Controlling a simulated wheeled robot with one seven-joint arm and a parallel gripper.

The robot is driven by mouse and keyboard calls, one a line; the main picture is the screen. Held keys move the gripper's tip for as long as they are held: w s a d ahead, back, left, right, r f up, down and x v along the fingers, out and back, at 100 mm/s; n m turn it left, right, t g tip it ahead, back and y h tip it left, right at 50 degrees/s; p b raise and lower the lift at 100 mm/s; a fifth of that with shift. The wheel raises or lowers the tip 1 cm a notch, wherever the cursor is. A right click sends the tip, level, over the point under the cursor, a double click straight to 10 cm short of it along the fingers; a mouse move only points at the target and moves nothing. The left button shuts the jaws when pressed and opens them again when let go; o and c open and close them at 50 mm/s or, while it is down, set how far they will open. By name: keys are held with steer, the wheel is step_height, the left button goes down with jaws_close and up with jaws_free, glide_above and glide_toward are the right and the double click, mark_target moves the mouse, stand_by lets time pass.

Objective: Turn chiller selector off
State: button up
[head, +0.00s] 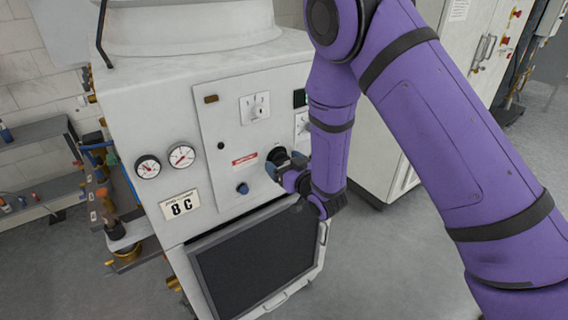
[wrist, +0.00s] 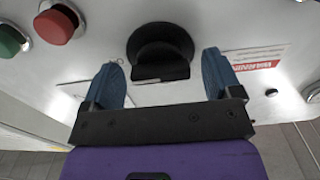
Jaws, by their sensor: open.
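A black round selector knob with a raised grip bar (wrist: 160,52) is on the white panel in the wrist view. The same black knob (head: 277,155) shows in the head view, partly covered by my gripper. My gripper (head: 284,172) is at the panel, with its blue fingers open. In the wrist view my gripper (wrist: 162,62) has one finger on each side of the knob, with visible gaps. I cannot tell whether the fingertips touch the panel. The lettering is too small to confirm which selector this is.
A red and white label (head: 245,160) and a blue knob (head: 243,188) sit left of the black knob. A white selector (head: 255,107) is above. Red (wrist: 57,25) and green (wrist: 12,40) buttons show in the wrist view. A dark-fronted door (head: 255,262) lies below.

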steer(key=c, duration=0.9)
